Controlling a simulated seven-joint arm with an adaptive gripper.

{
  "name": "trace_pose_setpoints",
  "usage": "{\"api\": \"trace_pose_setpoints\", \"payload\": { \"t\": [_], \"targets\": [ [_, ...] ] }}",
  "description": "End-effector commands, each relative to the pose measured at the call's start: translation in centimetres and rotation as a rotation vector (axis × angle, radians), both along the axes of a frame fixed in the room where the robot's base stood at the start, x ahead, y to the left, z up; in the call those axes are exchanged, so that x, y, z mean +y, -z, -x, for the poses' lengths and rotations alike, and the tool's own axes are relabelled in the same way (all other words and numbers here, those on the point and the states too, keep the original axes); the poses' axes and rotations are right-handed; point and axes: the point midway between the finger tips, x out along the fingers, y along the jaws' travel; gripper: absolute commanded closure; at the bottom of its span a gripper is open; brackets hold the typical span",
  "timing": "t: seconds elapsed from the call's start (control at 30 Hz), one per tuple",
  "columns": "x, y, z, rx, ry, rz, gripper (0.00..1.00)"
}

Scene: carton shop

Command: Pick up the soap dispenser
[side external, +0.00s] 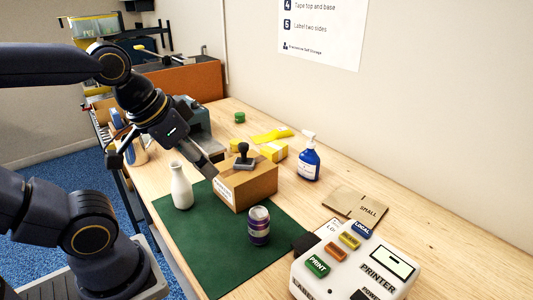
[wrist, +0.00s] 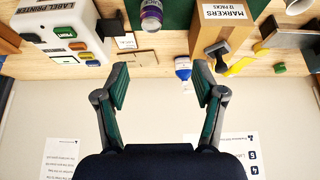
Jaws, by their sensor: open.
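The soap dispenser is a blue bottle (side external: 309,164) with a white pump top and a pale label. It stands upright on the wooden table near the wall, right of the cardboard box, in the side view. In the wrist view the soap dispenser (wrist: 183,68) shows between the two fingers, farther off and nearer the right finger. My gripper (wrist: 163,75) is open and empty, its dark fingers spread apart. In the side view my gripper (side external: 206,164) is behind the box, left of the dispenser and apart from it.
A white bottle (side external: 181,187) and purple can (side external: 259,226) stand on the mat. A yellow box (side external: 273,151), flat carton (side external: 354,205) and label printer (side external: 355,262) flank the dispenser.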

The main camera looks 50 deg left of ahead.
Motion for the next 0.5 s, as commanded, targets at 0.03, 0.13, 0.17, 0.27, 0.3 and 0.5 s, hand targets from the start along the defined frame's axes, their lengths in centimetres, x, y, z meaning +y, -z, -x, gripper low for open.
{"api": "trace_pose_setpoints", "payload": {
  "t": [0.03, 0.13, 0.17, 0.27, 0.3, 0.5],
  "targets": [
    [0.0, -0.1, -0.1, -0.005, -0.025, 0.011, 0.31],
    [0.6, -2.8, -1.8, -0.085, -0.121, 0.049, 0.31],
    [1.0, -3.8, -2.7, -0.106, -0.156, 0.065, 0.31],
    [2.2, -6.9, -6.5, -0.153, -0.267, 0.117, 0.31],
    [2.7, -7.8, -8.2, -0.162, -0.309, 0.133, 0.31],
    [5.4, -10.1, -18.0, -0.193, -0.492, 0.176, 0.31]
  ]
}}
